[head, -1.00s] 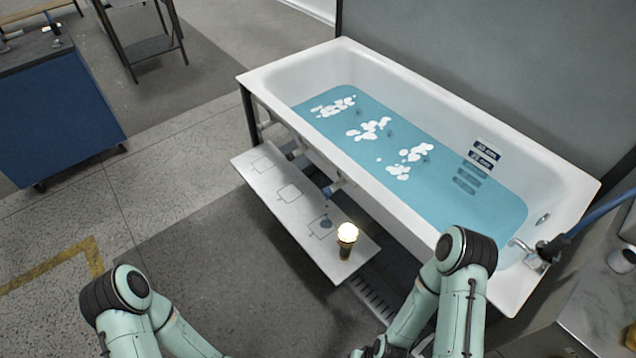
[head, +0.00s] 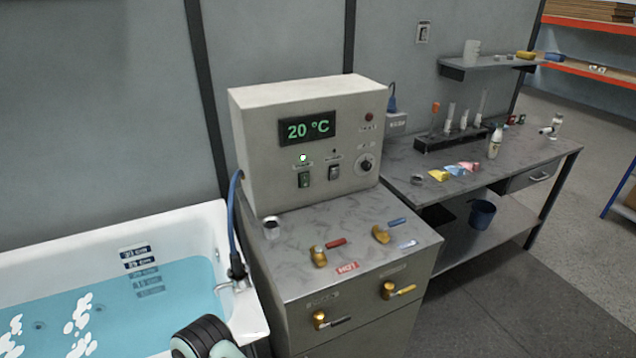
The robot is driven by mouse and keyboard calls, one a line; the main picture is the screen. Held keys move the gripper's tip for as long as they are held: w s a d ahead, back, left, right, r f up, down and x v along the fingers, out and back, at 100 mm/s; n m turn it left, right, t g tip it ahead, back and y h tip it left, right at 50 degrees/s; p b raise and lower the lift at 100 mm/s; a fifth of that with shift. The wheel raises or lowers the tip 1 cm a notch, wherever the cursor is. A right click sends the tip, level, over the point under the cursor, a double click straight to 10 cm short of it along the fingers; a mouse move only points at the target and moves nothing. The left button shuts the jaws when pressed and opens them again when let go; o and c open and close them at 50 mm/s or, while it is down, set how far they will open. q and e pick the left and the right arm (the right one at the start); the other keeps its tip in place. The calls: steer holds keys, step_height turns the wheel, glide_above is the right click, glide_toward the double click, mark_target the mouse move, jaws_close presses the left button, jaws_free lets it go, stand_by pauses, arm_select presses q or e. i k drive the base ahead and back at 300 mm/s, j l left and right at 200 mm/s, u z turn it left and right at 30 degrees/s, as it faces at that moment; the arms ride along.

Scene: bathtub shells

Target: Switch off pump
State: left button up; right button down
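A beige control box (head: 262,140) stands on a grey marbled cabinet top and reads 20 °C on its display (head: 307,128). A green rocker switch (head: 304,180) sits low on its front, with a lit green lamp (head: 303,158) above it. A dark switch (head: 334,172) sits to its right, below a small unlit lamp (head: 334,151). The labels are too small to read, so I cannot tell which switch is the pump's. A joint of my arm shows at the bottom left of the head view. Neither gripper is in view.
The bathtub (head: 200,235) with blue water is at the left. A blue hose (head: 232,215) runs down to its tap. The cabinet top (head: 300,225) carries valves with red and blue handles. A lab bench (head: 400,160) stands at the right, with open floor before it.

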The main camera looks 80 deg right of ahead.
mark_target(305, 183)
steer(key=z, duration=2.6)
steer(key=k+u, duration=0.1)
steer(key=u, duration=0.2)
